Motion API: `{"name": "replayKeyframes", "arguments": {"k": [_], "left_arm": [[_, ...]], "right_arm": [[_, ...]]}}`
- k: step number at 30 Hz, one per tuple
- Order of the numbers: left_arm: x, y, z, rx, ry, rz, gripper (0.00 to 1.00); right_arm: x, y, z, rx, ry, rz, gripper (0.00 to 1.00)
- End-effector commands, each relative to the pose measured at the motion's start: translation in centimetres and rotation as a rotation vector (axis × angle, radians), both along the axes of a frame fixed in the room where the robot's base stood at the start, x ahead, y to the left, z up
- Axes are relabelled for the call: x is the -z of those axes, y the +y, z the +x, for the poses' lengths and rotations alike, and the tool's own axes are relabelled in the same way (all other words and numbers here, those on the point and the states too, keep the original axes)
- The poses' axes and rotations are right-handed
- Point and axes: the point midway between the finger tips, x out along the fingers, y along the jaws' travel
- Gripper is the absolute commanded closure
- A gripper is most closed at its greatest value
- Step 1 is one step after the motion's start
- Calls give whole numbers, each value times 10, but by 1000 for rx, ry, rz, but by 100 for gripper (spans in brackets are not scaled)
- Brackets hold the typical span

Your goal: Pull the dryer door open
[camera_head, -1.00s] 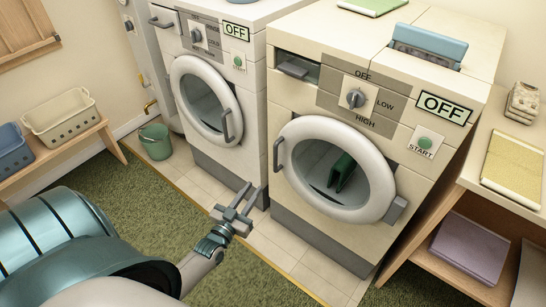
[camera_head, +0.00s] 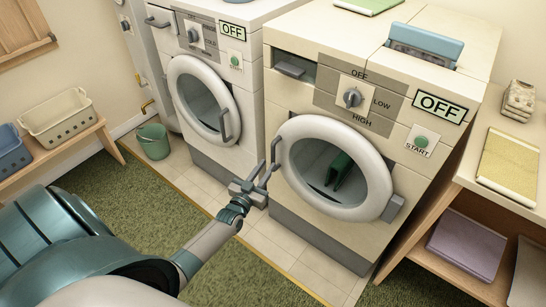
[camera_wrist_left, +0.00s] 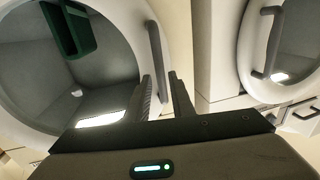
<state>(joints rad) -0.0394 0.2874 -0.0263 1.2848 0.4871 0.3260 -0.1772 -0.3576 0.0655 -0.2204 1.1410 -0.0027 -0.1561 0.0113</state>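The dryer (camera_head: 345,95) is the cream machine on the right, with a heat dial and an OFF sign. Its round white-rimmed door (camera_head: 340,207) is shut, and a dark green thing (camera_head: 341,171) shows behind the glass. The grey door handle (camera_head: 275,155) is at the door's left edge. My left gripper (camera_head: 267,177) is at the lower part of this handle. In the left wrist view, its two fingers are apart, with the lower end of the handle (camera_wrist_left: 155,50) appearing between them; contact cannot be told. My right gripper is not in view.
A washer (camera_head: 205,80) with its own door handle stands close on the left. A shelf unit (camera_head: 440,205) with folded cloth (camera_head: 468,247) stands on the right. A green bucket (camera_head: 154,142) and a bench with baskets (camera_head: 58,115) are at the left. Carpet before the dryer is free.

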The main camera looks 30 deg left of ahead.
Motion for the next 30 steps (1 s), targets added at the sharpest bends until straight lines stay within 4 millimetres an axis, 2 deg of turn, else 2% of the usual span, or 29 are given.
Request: {"name": "replayKeyframes", "arguments": {"k": [1,6,12,25,26,28,30], "left_arm": [[-1,2,10,-1,-2,1,78],[-1,4,36,0,-1,1,78],[0,6,55,0,0,1,78],[0,7,61,0,0,0,78],[0,7,61,0,0,0,81],[0,7,61,0,0,0,98],[0,7,61,0,0,0,100]], "right_arm": [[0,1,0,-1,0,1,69],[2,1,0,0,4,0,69],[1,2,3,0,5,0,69],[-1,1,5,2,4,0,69],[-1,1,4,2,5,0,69],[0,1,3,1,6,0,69],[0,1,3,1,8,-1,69]]}}
